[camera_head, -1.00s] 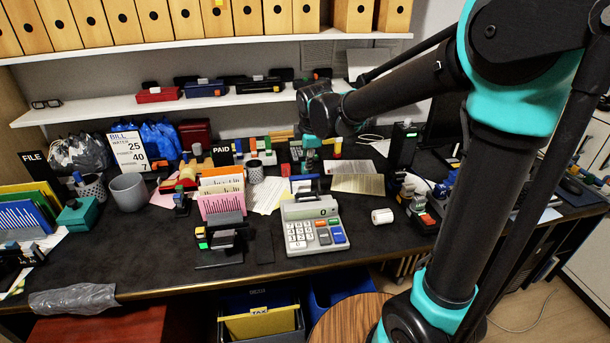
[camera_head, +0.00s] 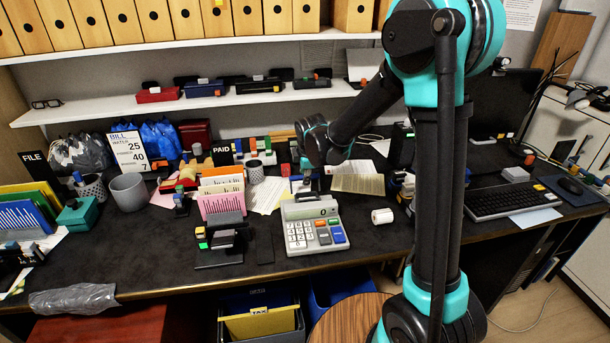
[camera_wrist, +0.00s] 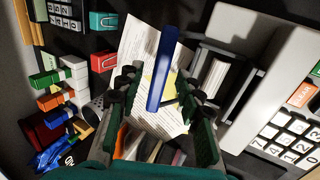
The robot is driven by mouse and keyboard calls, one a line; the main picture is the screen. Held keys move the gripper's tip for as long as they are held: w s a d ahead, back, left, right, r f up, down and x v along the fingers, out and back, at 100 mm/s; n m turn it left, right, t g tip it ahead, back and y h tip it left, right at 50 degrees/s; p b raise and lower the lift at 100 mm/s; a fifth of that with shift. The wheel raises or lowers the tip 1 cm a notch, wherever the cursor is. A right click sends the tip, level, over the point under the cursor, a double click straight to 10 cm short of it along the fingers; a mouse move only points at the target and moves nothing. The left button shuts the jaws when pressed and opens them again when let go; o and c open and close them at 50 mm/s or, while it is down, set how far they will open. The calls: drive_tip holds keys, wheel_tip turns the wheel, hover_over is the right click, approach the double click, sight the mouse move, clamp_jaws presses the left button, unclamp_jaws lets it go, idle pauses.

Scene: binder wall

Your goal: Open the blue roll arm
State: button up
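The blue roll arm (camera_wrist: 165,60) shows in the wrist view as a long blue bar between the two fingers of my gripper (camera_wrist: 160,84). The fingers stand apart on either side of the bar, with no clear contact. In the head view my gripper (camera_head: 306,186) is just above the back of the grey adding machine (camera_head: 318,228) and hides most of the blue arm. The machine also shows in the wrist view (camera_wrist: 262,85), at the right, with its keys and a dark slot.
Pink and orange envelopes in a holder (camera_head: 222,197) and a stamp rack (camera_head: 222,240) stand left of the machine. A white paper roll (camera_head: 382,216) lies to its right. Papers (camera_head: 358,181) lie behind. A shelf (camera_head: 200,103) with staplers runs above.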

drive_tip(key=shift+c, duration=0.3)
clamp_jaws()
drive_tip(key=shift+w, duration=0.15)
drive_tip(key=g, duration=0.1)
drive_tip(key=w+g, duration=0.1)
drive_tip(key=shift+w+a+f+g+h, duration=0.2)
drive_tip(key=shift+w+f+g+h, duration=0.05)
drive_tip(key=shift+f+g+h, duration=0.05)
drive_tip(key=shift+w+a+f+g+h, duration=0.1)
drive_tip(key=shift+w+f+g+h, duration=0.25)
drive_tip(key=shift+g, duration=0.65)
drive_tip(key=shift+w+a+f+g+h, duration=0.15)
drive_tip(key=shift+w+f+g, duration=0.35)
drive_tip(key=shift+g, duration=0.5)
